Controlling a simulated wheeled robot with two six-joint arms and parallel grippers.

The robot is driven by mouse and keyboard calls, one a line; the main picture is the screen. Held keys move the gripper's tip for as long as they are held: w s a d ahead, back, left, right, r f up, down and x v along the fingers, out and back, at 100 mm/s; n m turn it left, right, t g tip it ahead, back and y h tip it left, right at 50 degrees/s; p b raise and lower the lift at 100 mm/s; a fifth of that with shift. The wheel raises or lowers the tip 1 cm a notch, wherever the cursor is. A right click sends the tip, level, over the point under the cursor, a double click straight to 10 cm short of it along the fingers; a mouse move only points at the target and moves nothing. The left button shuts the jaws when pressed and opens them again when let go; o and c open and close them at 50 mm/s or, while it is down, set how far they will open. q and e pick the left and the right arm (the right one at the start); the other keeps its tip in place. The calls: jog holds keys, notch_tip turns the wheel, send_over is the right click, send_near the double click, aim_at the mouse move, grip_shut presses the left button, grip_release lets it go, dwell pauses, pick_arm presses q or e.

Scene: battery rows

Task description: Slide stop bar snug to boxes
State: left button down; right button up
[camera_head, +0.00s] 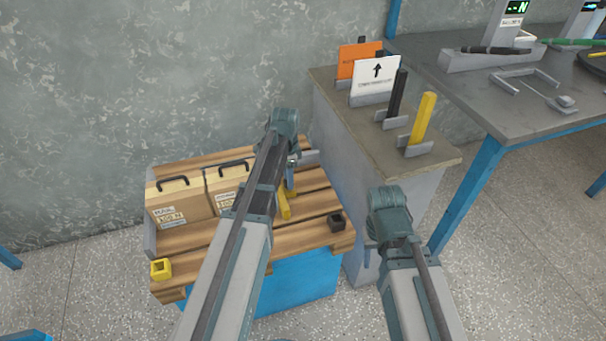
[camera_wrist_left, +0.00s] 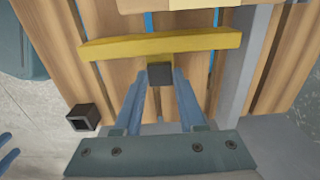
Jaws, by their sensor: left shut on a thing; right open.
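The yellow stop bar (camera_head: 284,204) lies across the slatted wooden pallet (camera_head: 318,203), partly hidden by my left arm. In the left wrist view the bar (camera_wrist_left: 195,43) runs crosswise, with a dark grip block (camera_wrist_left: 160,74) at its middle. My left gripper (camera_head: 291,178) is shut on that block. Two cardboard boxes with black handles, one at left (camera_head: 168,209) and one nearer the arm (camera_head: 226,190), stand on the pallet. In the wrist view a box edge (camera_wrist_left: 180,5) lies beyond the bar, with a gap between. My right gripper (camera_head: 370,255) is low beside the cabinet, its fingers mostly hidden.
A yellow socket (camera_head: 160,269) and a black socket (camera_head: 336,222) sit at the pallet's front corners. A grey rail (camera_wrist_left: 242,75) runs along one side. A cabinet (camera_head: 437,158) with signs and upright bars stands right of the pallet; a workbench (camera_head: 450,85) stands beyond.

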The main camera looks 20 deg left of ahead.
pick_arm(q)
jog(key=shift+s+a, duration=0.45)
jog(key=shift+a, duration=0.25)
jog(key=shift+s+a, duration=0.45)
jog(key=shift+a, duration=0.25)
jog(key=shift+c, duration=2.4)
grip_release()
jog(key=shift+r, duration=0.1)
notch_tip(320, 180, up, 14)
jog(key=p, duration=1.3)
jog(key=shift+f+p, duration=0.2)
jog(key=shift+p, duration=0.2)
